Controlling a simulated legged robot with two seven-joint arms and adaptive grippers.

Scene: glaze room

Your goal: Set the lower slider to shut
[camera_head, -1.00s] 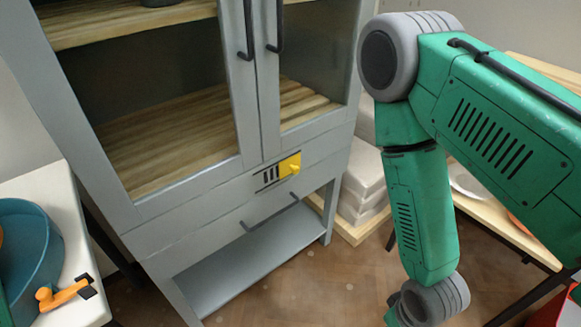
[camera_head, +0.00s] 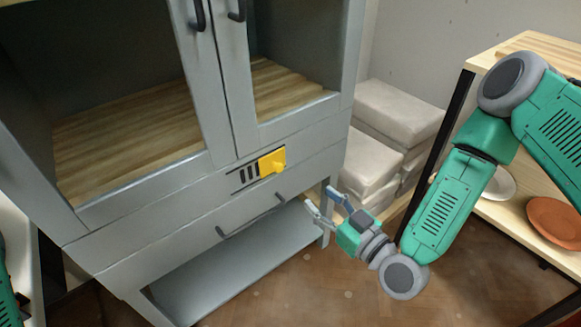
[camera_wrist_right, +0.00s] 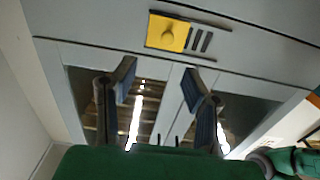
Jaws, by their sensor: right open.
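A yellow slider (camera_head: 272,162) with a raised knob sits at the right end of a dark slot on the front of the grey cabinet (camera_head: 190,193), beside several black bars. Only this one slider shows. In the right wrist view the yellow slider (camera_wrist_right: 168,33) is near the top, with the bars to its right. My right gripper (camera_head: 320,198) is open and empty, below and right of the slider, apart from it. Its two fingers (camera_wrist_right: 158,72) also show in the wrist view, spread below the slider. My left gripper is out of view.
A drawer handle (camera_head: 250,213) sticks out below the slider, near my right gripper. Glass doors with black handles (camera_head: 237,10) are above. A low shelf (camera_head: 240,265) is underneath. Pale stacked blocks (camera_head: 398,112) and a wooden rack (camera_head: 520,212) with dishes stand at right.

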